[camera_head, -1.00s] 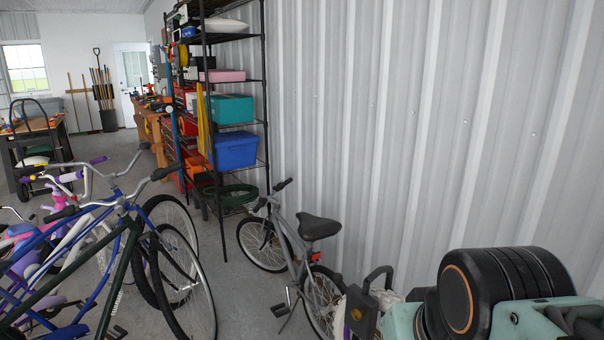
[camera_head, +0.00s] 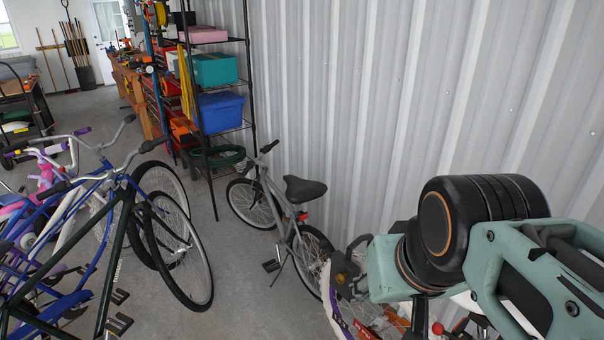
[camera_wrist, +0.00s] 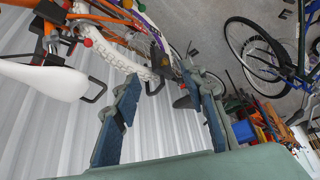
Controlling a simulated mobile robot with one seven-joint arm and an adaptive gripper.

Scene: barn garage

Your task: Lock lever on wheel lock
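In the wrist view the two blue fingers of my gripper (camera_wrist: 159,76) stand wide apart with nothing between them. Beyond them is a bike with an orange frame (camera_wrist: 100,18), a white tyre (camera_wrist: 125,64) and a white seat (camera_wrist: 42,79). Red round knobs (camera_wrist: 88,43) show near the frame; one red knob (camera_head: 437,328) shows low in the head view. I cannot tell for sure which part is the wheel lock or its lever. Dark loops (camera_wrist: 97,89) hang below the wheel. In the head view my arm covers much of this bike, and my fingers cannot be made out.
A grey bike (camera_head: 280,205) stands by the corrugated wall (camera_head: 370,110). Several bikes (camera_head: 120,220) crowd the left. A shelf rack (camera_head: 252,90) with a blue bin (camera_head: 221,112) stands behind. The floor (camera_head: 225,270) between the bikes is clear.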

